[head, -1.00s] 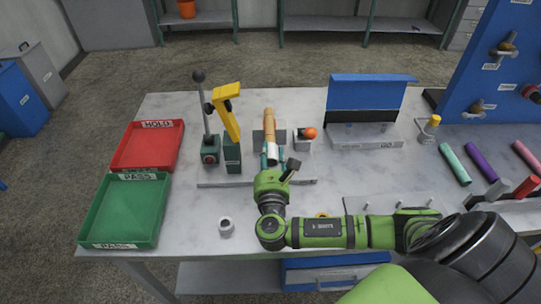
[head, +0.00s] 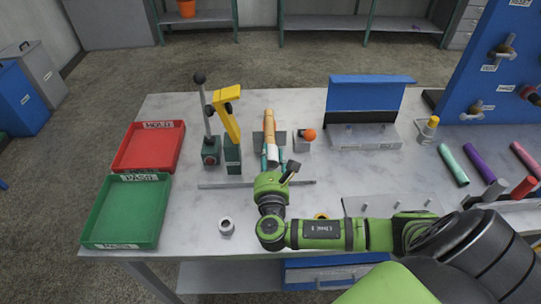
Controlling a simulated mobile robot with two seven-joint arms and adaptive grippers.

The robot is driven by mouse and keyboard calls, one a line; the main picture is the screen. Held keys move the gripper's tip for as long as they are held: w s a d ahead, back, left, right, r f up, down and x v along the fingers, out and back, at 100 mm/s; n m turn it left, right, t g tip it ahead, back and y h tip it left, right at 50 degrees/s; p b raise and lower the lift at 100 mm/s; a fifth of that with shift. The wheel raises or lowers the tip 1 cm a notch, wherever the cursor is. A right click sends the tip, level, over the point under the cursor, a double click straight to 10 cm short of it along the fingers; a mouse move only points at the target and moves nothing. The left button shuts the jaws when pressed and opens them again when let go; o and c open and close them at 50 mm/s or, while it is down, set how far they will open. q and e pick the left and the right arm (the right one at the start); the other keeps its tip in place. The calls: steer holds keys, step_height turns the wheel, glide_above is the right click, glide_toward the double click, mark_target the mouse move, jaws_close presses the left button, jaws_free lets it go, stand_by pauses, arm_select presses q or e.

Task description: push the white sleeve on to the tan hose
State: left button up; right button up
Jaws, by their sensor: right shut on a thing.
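The tan hose (head: 269,124) stands at the fixture in the middle of the table, its near end toward me. The white sleeve (head: 272,153) is in line with it, at the hose's near end. From this view I cannot tell how far the sleeve covers the hose. My right gripper (head: 272,161) comes from the near side, with its teal fingers on both sides of the white sleeve, shut on it. The gripper body hides the sleeve's near part. My left gripper is not in view.
A yellow toggle clamp (head: 227,114) and a black-knobbed lever (head: 204,110) stand left of the hose. An orange ball (head: 309,135) sits on a small block to its right. Red (head: 122,163) and green (head: 97,242) trays lie at left. A small grey-white fitting (head: 226,227) stands on clear tabletop.

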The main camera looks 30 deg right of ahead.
steer(key=shift+w+d, duration=0.15)
stand_by(0.5)
steer(key=shift+w+d+r, duration=0.15)
steer(key=shift+r, duration=0.15)
